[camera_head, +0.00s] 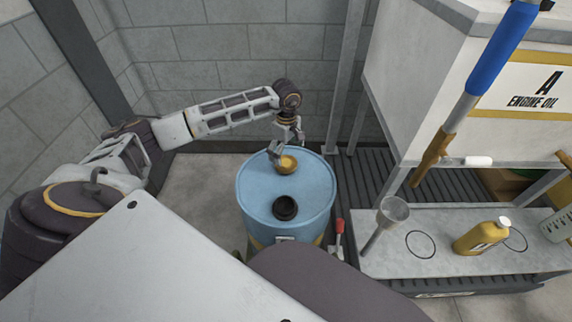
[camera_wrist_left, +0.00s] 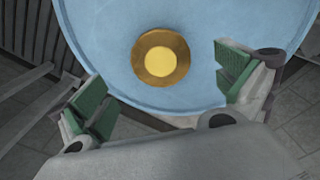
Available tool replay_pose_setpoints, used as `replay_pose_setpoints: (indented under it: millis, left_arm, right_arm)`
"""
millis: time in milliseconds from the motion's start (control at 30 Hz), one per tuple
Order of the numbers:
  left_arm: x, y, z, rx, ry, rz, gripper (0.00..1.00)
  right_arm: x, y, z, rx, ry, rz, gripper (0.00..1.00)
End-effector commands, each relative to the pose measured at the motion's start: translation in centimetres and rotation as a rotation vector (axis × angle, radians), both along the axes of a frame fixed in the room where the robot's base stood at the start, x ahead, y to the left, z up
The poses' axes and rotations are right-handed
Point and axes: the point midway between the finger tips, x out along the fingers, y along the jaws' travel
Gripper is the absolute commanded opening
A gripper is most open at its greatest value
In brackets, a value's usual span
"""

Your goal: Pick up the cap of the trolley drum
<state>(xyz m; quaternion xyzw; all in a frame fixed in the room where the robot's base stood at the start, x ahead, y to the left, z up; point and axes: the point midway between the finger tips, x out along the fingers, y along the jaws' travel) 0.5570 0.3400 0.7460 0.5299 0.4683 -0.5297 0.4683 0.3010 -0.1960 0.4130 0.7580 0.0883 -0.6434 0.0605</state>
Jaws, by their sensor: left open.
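The blue trolley drum (camera_head: 256,205) stands upright in the middle of the head view. A round brass-yellow cap (camera_head: 288,164) is on its top near the back edge. It also shows in the left wrist view as a brass disc with a yellow centre (camera_wrist_left: 160,57). A black round fitting (camera_head: 285,207) is on the drum top nearer to me. My left gripper (camera_head: 287,157) is over the back of the drum top at the cap. In the left wrist view its green-padded fingers (camera_wrist_left: 163,92) are wide apart and empty, with the cap ahead between them. My right gripper is not seen.
A grey bench (camera_head: 400,262) at the right bears a funnel (camera_head: 393,212) and a yellow oil jug (camera_head: 481,237). A white engine oil tank (camera_head: 430,80) stands above it. A blue-handled tool (camera_head: 500,50) crosses the right side. A red-handled lever (camera_head: 340,228) is close beside the drum.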

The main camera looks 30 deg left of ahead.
Motion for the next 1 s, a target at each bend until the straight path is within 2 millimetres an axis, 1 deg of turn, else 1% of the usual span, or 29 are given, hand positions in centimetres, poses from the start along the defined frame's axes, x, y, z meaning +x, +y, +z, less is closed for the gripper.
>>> replay_pose_setpoints:
  millis: [167, 233, 500, 700, 1000]
  left_arm:
    - [-0.1, -0.1, -1.2, -0.001, 0.002, 0.000, 1.00]
    - [-0.1, -0.2, -2.0, -0.002, 0.002, 0.000, 1.00]
    - [-0.1, -0.2, -4.7, -0.001, 0.001, 0.000, 1.00]
    - [-0.1, -0.2, -5.2, 0.000, 0.000, 0.000, 1.00]
    - [-0.1, -0.2, -5.1, 0.000, 0.000, 0.000, 1.00]
  right_arm:
    - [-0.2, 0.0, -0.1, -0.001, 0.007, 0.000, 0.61]
    - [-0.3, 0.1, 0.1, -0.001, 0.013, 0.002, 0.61]
    - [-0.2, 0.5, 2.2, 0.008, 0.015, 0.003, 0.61]
    - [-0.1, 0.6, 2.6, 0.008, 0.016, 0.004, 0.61]
    - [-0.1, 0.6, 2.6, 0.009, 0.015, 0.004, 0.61]
